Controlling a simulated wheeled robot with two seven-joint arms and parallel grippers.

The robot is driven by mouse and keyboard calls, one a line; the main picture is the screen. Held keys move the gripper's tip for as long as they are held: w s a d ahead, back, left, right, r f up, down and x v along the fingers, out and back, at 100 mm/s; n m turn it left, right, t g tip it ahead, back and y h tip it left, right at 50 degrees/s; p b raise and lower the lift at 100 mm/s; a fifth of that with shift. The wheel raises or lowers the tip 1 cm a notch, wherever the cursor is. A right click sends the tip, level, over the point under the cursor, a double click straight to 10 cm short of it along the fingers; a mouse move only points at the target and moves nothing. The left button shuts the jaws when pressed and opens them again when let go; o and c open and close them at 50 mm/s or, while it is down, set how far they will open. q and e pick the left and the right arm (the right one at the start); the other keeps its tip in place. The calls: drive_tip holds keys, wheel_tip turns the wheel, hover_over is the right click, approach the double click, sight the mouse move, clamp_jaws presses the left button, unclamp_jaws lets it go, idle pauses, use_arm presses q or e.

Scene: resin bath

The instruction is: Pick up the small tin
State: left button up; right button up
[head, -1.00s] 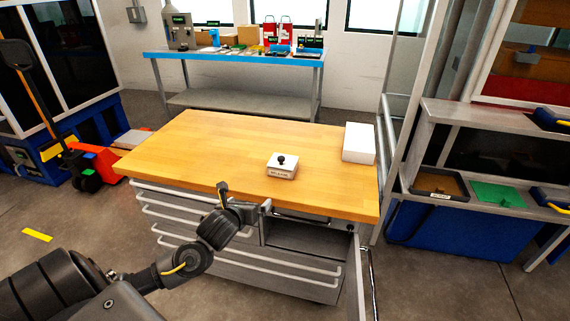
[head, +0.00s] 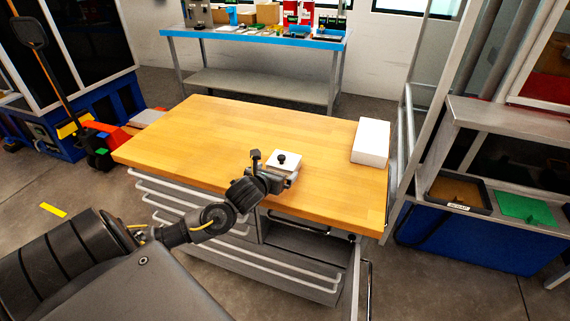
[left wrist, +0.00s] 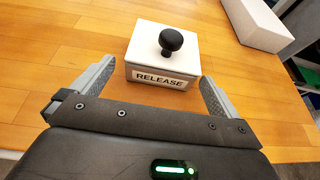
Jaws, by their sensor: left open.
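The small tin is a white square box (head: 291,164) with a black knob on top, standing upright on the wooden worktop. In the left wrist view the tin (left wrist: 153,73) has a RELEASE label on its near face. My left gripper (head: 283,181) is at the near side of the tin and partly covers it in the head view. In the left wrist view its jaws (left wrist: 158,78) are open, with a fingertip at each side of the near face. Whether the fingertips touch the tin I cannot tell. My right gripper is not in view.
A white block (head: 371,142) stands at the right of the wooden worktop (head: 200,130), whose left part is clear. Drawers and an open compartment (head: 300,238) are below. A blue-edged bench (head: 260,35) stands behind. A grey shelf rack with trays (head: 460,190) is at right.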

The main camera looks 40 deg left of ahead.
sight(283, 165)
use_arm(q)
drive_tip(key=shift+w+a+f, duration=0.1)
drive_tip(key=shift+w+f, duration=0.1)
drive_tip(key=shift+w, duration=0.55)
drive_tip(key=p+x, duration=0.1)
drive_tip(key=x, duration=0.2)
drive_tip(key=shift+w+f, duration=0.15)
drive_tip(key=shift+w, duration=0.2)
drive_tip(key=shift+w+a+f, duration=0.2)
drive_tip(key=shift+w+f, duration=0.05)
drive_tip(key=shift+w, duration=0.15)
drive_tip(key=c, duration=1.6)
drive_tip(key=shift+w+r, duration=0.1)
drive_tip(key=shift+r, duration=0.05)
drive_tip(key=shift+c, duration=0.6)
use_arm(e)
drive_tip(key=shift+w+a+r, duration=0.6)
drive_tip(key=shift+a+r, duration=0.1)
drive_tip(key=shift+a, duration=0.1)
